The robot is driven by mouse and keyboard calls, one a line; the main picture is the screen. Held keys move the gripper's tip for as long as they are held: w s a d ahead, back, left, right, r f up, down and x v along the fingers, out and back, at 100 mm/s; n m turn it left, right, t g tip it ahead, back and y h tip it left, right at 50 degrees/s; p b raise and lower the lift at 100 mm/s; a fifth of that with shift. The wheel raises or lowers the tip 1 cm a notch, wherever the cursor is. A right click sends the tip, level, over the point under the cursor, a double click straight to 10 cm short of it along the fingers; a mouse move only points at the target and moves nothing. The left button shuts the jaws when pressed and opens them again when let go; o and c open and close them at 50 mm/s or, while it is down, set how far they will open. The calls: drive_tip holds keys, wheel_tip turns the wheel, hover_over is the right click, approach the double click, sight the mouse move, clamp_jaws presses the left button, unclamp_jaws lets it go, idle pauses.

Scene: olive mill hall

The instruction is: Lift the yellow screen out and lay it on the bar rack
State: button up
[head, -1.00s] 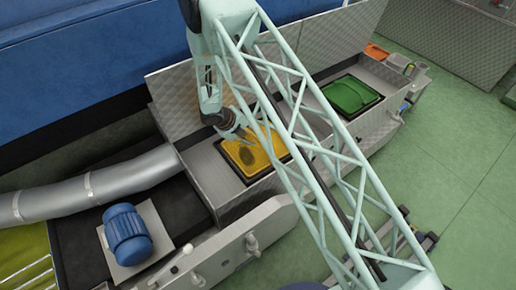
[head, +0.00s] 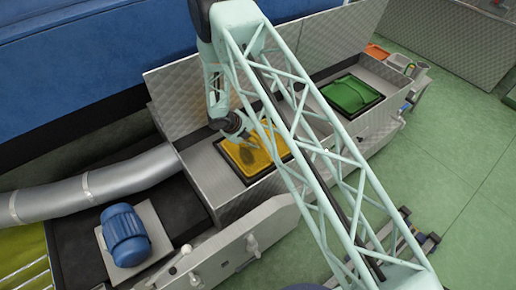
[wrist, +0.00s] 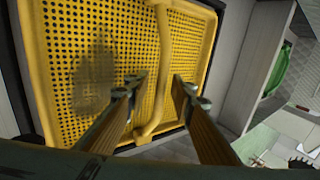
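The yellow screen (head: 238,158), a perforated panel with a raised rim, lies in a dark-edged opening of the metal housing. It fills much of the wrist view (wrist: 60,50), where its yellow handle bar (wrist: 164,60) crosses the mesh. My gripper (head: 248,136) is above the screen in the head view. In the wrist view my gripper (wrist: 163,92) is open, with one finger on each side of the handle in the picture. I see no grip on the handle, and cannot tell how far the fingertips are from it. I cannot identify the bar rack with certainty.
A green screen (head: 350,95) sits in a second opening to the right. A raised metal lid (head: 175,88) stands behind the yellow screen. A blue motor (head: 126,236) and grey duct (head: 100,183) are at left. A yellow-green surface with pale bars (head: 22,268) shows at lower left.

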sight(258, 139)
drive_tip(key=shift+c, duration=0.2)
idle(0.3)
clamp_jaws()
drive_tip(key=shift+r, duration=0.2)
drive_tip(key=shift+r+p, duration=1.35)
drive_tip(key=shift+r, duration=3.55)
